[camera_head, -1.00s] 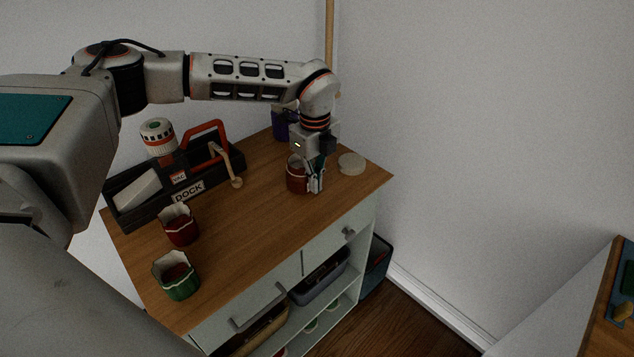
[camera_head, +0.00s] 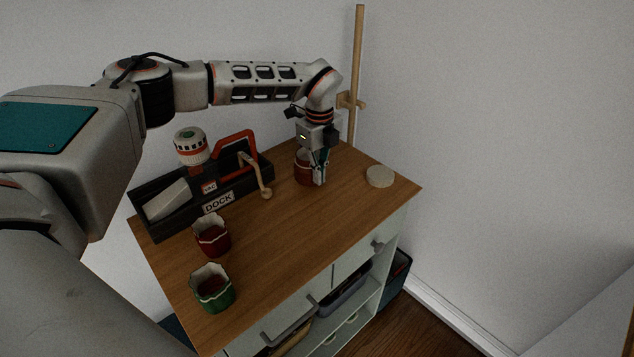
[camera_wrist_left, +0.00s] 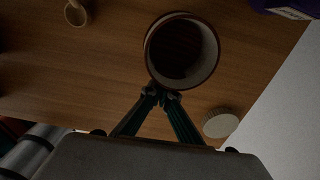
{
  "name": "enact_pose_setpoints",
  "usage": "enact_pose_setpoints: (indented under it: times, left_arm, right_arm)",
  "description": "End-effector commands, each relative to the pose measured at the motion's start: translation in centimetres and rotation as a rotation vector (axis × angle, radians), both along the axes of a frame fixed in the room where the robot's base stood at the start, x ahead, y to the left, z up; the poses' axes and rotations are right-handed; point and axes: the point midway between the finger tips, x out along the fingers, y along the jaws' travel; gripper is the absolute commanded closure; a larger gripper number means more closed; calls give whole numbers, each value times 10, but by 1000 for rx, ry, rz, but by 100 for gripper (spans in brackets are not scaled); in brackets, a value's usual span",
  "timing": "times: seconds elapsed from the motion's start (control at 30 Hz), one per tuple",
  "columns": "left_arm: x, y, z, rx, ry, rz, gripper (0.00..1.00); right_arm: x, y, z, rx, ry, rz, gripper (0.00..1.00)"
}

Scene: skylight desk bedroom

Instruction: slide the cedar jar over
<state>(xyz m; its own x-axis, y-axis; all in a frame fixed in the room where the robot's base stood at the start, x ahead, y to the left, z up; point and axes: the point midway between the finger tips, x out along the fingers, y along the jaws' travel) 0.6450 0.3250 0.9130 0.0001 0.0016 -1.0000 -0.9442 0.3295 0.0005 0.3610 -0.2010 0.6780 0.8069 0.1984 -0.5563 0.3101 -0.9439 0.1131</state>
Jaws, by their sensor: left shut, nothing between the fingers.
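The cedar jar, a reddish-brown open jar (camera_head: 302,168), stands upright on the wooden desk top, toward the back. The left wrist view looks down into its pale-rimmed, dark mouth (camera_wrist_left: 182,50). My left gripper (camera_head: 320,184) is shut and empty, low at the jar's front right side. In the left wrist view its closed fingertips (camera_wrist_left: 160,92) meet the jar's near wall; I cannot tell exact contact. The gripper hides part of the jar. My right gripper is not in view.
A round pale lid (camera_head: 380,176) lies right of the jar. A dark DOCK caddy (camera_head: 160,227) stands left, with a wooden spoon (camera_head: 265,190) at its side. A red cup (camera_head: 212,238) and green cup (camera_head: 212,290) stand front left. A purple thing (camera_wrist_left: 285,6) is near the jar.

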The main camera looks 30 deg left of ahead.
Motion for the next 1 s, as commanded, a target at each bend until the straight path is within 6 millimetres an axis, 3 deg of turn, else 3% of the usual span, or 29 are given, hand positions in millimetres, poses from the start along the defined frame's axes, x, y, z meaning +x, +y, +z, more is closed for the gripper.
enact_pose_setpoints:
  times: [0.2,0.4,1.0]
  left_arm:
    - [23,40,3,-1,-1,6,100]
    - [29,61,1,-1,-1,2,100]
    - [30,62,1,-1,-1,0,100]
  right_arm:
    - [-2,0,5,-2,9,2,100]
    - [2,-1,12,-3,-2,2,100]
    - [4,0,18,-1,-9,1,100]
